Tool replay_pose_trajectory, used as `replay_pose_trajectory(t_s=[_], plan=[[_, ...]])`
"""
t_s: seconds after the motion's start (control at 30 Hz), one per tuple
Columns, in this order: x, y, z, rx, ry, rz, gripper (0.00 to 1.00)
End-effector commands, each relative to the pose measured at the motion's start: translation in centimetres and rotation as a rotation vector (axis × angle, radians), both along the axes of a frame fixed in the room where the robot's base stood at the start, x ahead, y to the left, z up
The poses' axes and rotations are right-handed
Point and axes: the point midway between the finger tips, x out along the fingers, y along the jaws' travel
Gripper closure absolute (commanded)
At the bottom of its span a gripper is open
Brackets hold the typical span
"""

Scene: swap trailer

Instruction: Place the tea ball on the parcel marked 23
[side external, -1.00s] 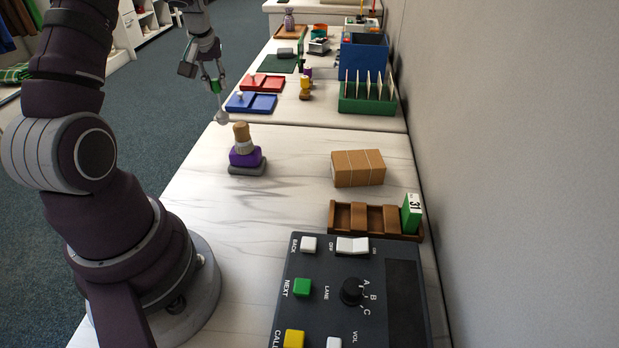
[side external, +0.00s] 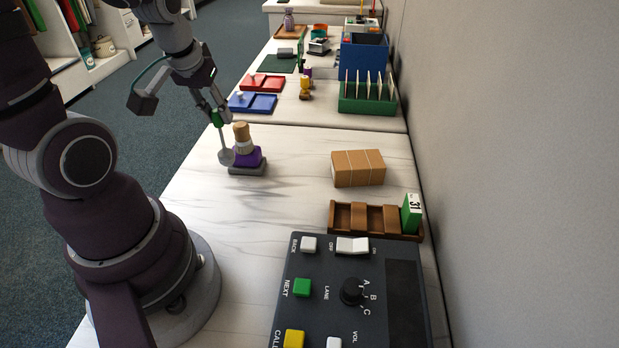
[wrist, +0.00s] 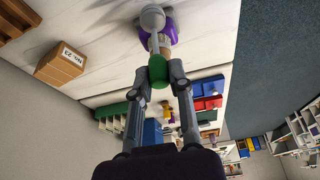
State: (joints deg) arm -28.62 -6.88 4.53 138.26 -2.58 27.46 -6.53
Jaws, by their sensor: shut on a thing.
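The tea ball is a light grey ball (side external: 226,157) on a thin stem with a green handle. My gripper (side external: 217,117) is shut on the green handle, and the ball hangs below, in front of the brush stack in the side view. In the wrist view the gripper (wrist: 157,78) grips the green handle, with the ball (wrist: 152,17) past its fingertips. The parcel (side external: 358,168) is a brown box with pale bands, standing on the table to the right, well apart from the ball.
A wood-topped brush (side external: 242,137) stands on purple and grey blocks, close to the ball. A brown rack (side external: 345,218) with a green "31" piece (side external: 411,214) and a dark control panel (side external: 330,270) lie nearer. White table between stack and parcel is clear.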

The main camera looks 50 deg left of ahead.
Motion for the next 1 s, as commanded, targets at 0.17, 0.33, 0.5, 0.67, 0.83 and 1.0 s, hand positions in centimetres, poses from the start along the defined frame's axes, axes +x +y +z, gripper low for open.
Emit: replay_pose_trajectory(t_s=[0.17,0.33,0.5,0.67,0.83,1.0], plan=[[3.4,-6.0,1.7,-0.006,-0.007,-0.503,1.00],[4.5,-11.0,3.2,0.011,-0.018,-0.904,1.00],[5.8,-12.5,3.5,0.020,-0.019,-1.039,1.00],[10.3,-12.5,2.9,0.017,-0.018,-1.039,1.00],[15.1,-12.3,2.4,0.018,-0.018,-1.036,1.00],[18.7,-12.2,2.1,0.018,-0.020,-1.034,1.00]])
